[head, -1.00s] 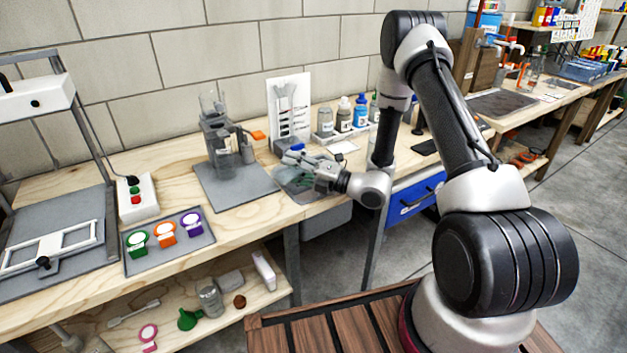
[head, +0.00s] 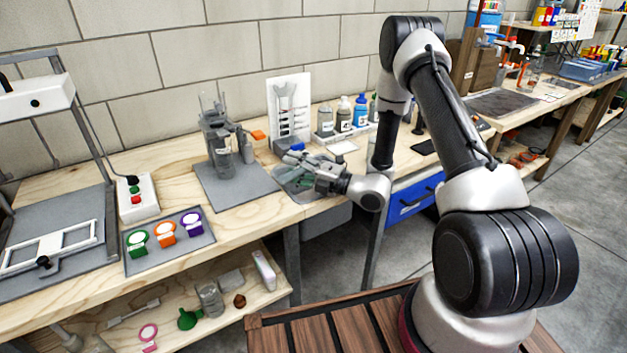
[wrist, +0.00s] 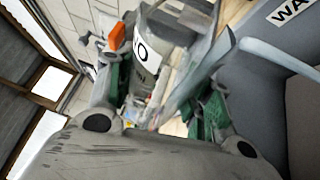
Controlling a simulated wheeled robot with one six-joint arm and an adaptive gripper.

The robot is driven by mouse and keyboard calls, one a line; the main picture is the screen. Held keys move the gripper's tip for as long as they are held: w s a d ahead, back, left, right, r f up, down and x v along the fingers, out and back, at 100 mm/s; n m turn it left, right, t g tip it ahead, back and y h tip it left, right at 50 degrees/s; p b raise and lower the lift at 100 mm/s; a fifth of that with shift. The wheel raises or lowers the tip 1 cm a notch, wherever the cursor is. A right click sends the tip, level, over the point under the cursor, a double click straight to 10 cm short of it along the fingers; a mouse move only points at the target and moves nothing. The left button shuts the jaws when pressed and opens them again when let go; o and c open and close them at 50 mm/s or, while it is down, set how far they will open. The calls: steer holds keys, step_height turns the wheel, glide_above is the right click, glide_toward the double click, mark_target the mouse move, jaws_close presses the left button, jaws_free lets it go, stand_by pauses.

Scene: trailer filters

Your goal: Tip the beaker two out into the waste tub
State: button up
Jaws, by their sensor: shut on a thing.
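My gripper (head: 302,172) is at the front edge of the bench, with its wrist turned. In the wrist view its green-padded fingers (wrist: 163,88) are shut on a clear beaker (wrist: 148,58) between them. The beaker's white label shows a large "O"; the rest of the label is cut off. The beaker looks tilted, but its exact angle and contents are unclear. The grey waste tub (head: 325,221) is below the bench edge, partly hidden by my arm and the bench. In the wrist view the tub (wrist: 262,88) fills the right side, its label reading "WA", close beside the beaker.
A grey mat (head: 258,188) with a glassware stand (head: 222,150) is left of my gripper. Several bottles (head: 343,113) and a white board (head: 289,100) stand behind. A blue drawer (head: 412,198) is right of the tub. A tray of coloured tags (head: 170,240) lies left.

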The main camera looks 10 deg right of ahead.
mark_target(303, 151)
steer(key=shift+w+d+r+m+t, duration=0.2)
steer(key=shift+r+m+t, duration=0.15)
steer(key=shift+m, duration=0.45)
steer(key=shift+w+d+r+m+t, duration=0.1)
steer(key=shift+d+r+m+t, duration=0.2)
steer(key=shift+m, duration=0.5)
steer(key=shift+w+d+r+m+t, duration=0.15)
steer(key=shift+r+m+t, duration=0.2)
steer(key=shift+m, duration=0.45)
stand_by(1.1)
steer(key=shift+w+d+r+m+t+p, duration=0.2)
steer(key=shift+d+r+m+t, duration=0.25)
steer(key=shift+m, duration=0.55)
steer(key=shift+w+d+r+m+t+p, duration=0.1)
steer(key=shift+w+d+m+t+p, duration=0.1)
steer(key=shift+m+t, duration=0.6)
steer(key=shift+w+d+r+m+t+p, duration=0.25)
steer(key=shift+d+r+m, duration=0.1)
steer(key=shift+m, duration=0.85)
stand_by(1.5)
